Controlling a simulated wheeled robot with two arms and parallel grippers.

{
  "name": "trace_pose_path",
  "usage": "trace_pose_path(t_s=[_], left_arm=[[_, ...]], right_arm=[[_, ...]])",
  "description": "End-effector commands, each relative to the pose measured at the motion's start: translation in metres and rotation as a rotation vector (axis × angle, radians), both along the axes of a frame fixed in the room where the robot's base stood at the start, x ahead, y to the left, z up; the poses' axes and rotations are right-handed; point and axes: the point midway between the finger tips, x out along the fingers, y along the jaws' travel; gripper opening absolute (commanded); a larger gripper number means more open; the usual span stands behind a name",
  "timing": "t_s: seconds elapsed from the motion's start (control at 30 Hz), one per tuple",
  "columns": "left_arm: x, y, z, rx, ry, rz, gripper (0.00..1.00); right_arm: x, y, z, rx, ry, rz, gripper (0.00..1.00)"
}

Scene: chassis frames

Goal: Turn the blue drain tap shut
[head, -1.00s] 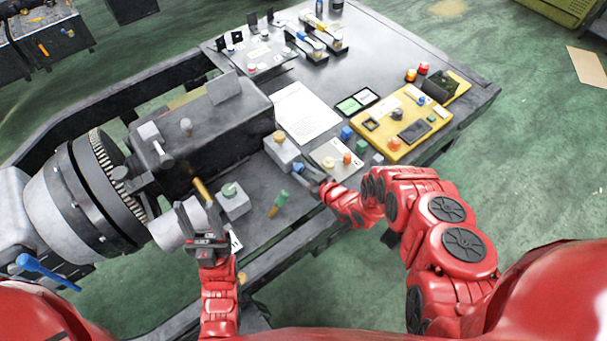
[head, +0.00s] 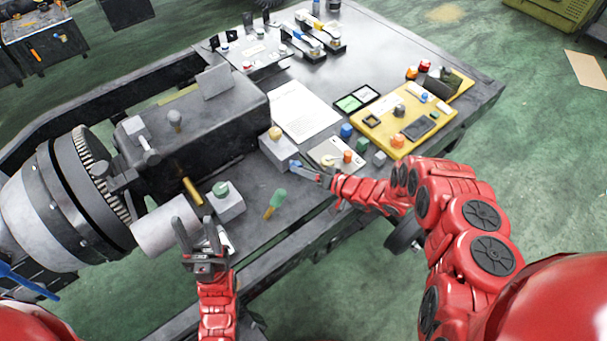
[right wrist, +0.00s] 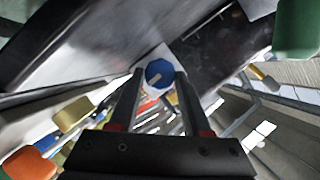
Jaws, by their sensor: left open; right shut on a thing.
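The blue tap (right wrist: 159,73) is a round knob with a pale line across its face. In the right wrist view it sits between the fingertips of my right gripper (right wrist: 158,85), which is shut on it. In the head view the tap (head: 296,163) is a small blue spot on the near side of a grey box (head: 275,150), at the tip of my right gripper (head: 310,171). My left gripper (head: 202,238) is open and empty, fingers pointing up, in front of a pale cylinder (head: 165,227).
A green-capped box (head: 225,203) and a green-handled tool (head: 275,203) lie between my grippers. A pale panel (head: 335,154) and a yellow board (head: 400,128) lie to the right. A blue lever (head: 28,283) shows at the far left.

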Motion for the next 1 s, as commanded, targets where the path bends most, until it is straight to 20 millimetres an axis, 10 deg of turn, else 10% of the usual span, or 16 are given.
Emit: trace_pose_path(t_s=[0.67, 0.7, 1.0], left_arm=[[0.0000, 0.0000, -0.0079, 0.000, 0.000, 0.000, 0.50], [0.0000, 0.0000, -0.0079, 0.000, 0.000, 0.000, 0.50], [0.0000, 0.0000, -0.0079, 0.000, 0.000, 0.000, 0.50]], right_arm=[[0.0005, -0.0007, 0.0000, 0.054, 0.035, -0.002, 0.00], [0.0004, -0.0007, -0.0001, 0.054, 0.036, -0.001, 0.52], [0.0003, -0.0006, -0.0001, 0.053, 0.034, -0.001, 0.61]])
